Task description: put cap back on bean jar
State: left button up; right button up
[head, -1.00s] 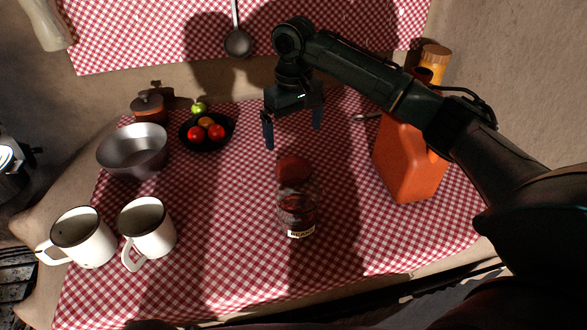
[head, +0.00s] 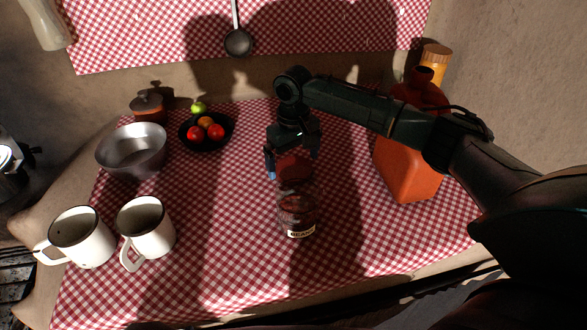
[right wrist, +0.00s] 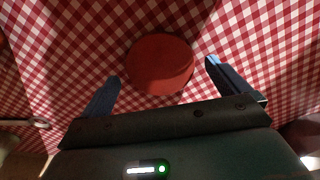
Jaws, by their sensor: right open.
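The bean jar (head: 297,208) stands upright near the middle of the checked cloth, its label facing me in the head view. The round red cap (head: 292,168) shows at the jar's upper end; it also shows in the right wrist view (right wrist: 160,64). I cannot tell whether it rests on the jar or just behind it. No jar body can be made out in the wrist view. My right gripper (head: 292,168) is open, its fingers on either side of the cap, with gaps between them and the cap in the wrist view (right wrist: 161,78). My left gripper is not in view.
An orange-red jug (head: 405,165) stands right of the jar, below my right arm. Two white mugs (head: 146,226), a metal bowl (head: 132,150) and a dark fruit bowl (head: 190,137) stand left. The cloth (head: 225,235) between mugs and jar is clear.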

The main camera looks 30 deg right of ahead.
jog(key=shift+f, duration=0.85)
jog(key=c, duration=1)
notch_tip(320, 180, up, 10)
jog(key=shift+r+p, duration=0.1)
jog(key=shift+p, duration=0.2)
